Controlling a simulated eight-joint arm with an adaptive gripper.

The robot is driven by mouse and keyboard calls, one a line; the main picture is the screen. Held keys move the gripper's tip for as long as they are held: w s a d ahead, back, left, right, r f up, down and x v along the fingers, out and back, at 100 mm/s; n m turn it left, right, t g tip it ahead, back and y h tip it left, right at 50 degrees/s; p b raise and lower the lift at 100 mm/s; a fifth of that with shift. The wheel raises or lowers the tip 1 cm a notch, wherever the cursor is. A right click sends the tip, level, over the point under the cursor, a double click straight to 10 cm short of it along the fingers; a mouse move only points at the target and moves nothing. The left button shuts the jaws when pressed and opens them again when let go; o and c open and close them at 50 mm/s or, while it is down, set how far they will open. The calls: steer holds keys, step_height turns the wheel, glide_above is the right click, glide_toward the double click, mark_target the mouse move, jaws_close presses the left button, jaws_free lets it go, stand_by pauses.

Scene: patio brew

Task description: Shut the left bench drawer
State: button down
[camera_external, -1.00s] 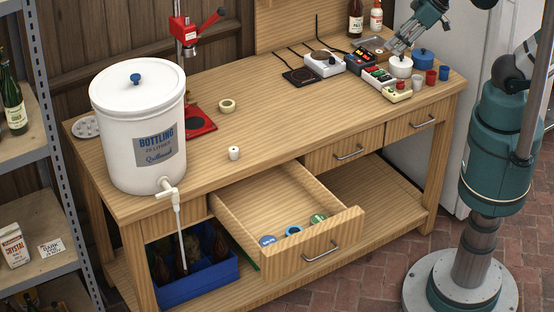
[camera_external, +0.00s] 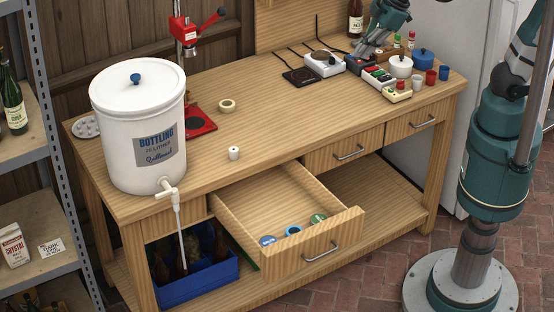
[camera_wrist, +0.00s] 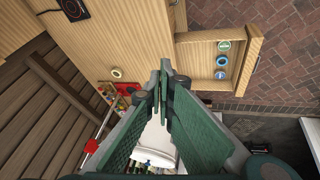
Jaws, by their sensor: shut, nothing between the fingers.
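The left bench drawer (camera_external: 290,262) is pulled well out of the bench front, with a metal handle (camera_external: 321,252) on its face. Several round tins, blue and green, lie inside it; they also show in the wrist view (camera_wrist: 222,61). My gripper (camera_external: 362,54) is over the back right of the bench top, above the small items there and far from the drawer. Its fingers are closed together with nothing between them. In the wrist view the drawer (camera_wrist: 250,50) lies beyond the fingers, up and to the right.
A large white bottling bucket (camera_external: 137,130) stands at the bench's left end, its tap and tube hanging left of the drawer. A scale, switch boxes and pots (camera_external: 400,67) crowd the back right. The other drawers (camera_external: 345,152) are shut. The bench top's middle is mostly clear.

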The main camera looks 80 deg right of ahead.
steer(key=w+a+f+n+g+b, duration=0.1)
steer(key=w+a+f+n, duration=0.2)
steer(key=a, duration=0.4)
steer(key=w+a+f+n+b, duration=0.1)
steer(key=w+a+n+b, duration=0.15)
steer(key=w+a, duration=0.4)
steer(key=n+g+h+b, duration=0.15)
steer(key=n+b, duration=0.25)
steer(key=n, duration=0.7)
glide_above(288, 271)
steer(key=s+d, duration=0.1)
steer(key=d, duration=0.2)
step_height(288, 271, down, 20)
steer(key=s+a+f+n+h+b, duration=0.1)
steer(key=s+a+f+n, duration=0.3)
steer(key=a+f, duration=0.7)
steer(key=shift+s+a+f+h, duration=0.15)
steer(key=shift+s+a+h, duration=0.3)
steer(key=shift+s+a, duration=0.45)
steer(key=shift+w+a, duration=0.15)
steer(key=shift+f, duration=0.1)
steer(key=shift+w+d+f+b, duration=0.6)
steer(key=shift+w+d+f, duration=0.3)
steer(key=shift+f, duration=0.6)
steer(key=shift+w+d+f+b, duration=0.55)
steer(key=shift+w+d+f, duration=0.4)
steer(key=shift+f, duration=0.55)
steer(key=shift+w+d+f+b, duration=0.6)
steer(key=shift+w+d+f, duration=0.3)
steer(key=shift+f, duration=0.6)
